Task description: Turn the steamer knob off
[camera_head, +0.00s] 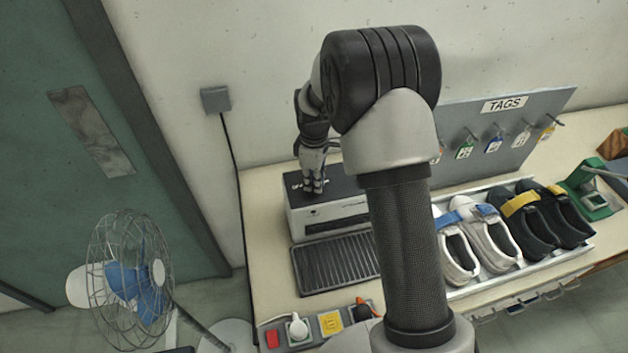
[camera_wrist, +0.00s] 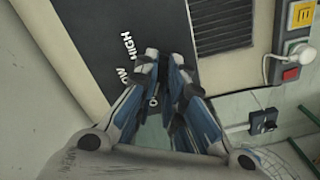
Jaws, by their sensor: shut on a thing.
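The steamer (camera_head: 325,217) is a pale box with a black top on the bench in the head view. My gripper (camera_head: 313,186) points down onto the left part of that top. In the wrist view the black top panel (camera_wrist: 88,35) carries white words, HIGH and LOW, beside my fingers. My gripper (camera_wrist: 166,68) is shut, its fingertips close together over the panel. The knob is hidden between and beneath the fingers, so its setting cannot be read.
A ribbed dark tray (camera_head: 335,264) lies in front of the steamer. A power strip (camera_head: 269,339) with a white plug is at the bench's front. Shoes (camera_head: 492,238) stand on a rack at right, below a tag board (camera_head: 545,97). A fan (camera_head: 130,280) stands left.

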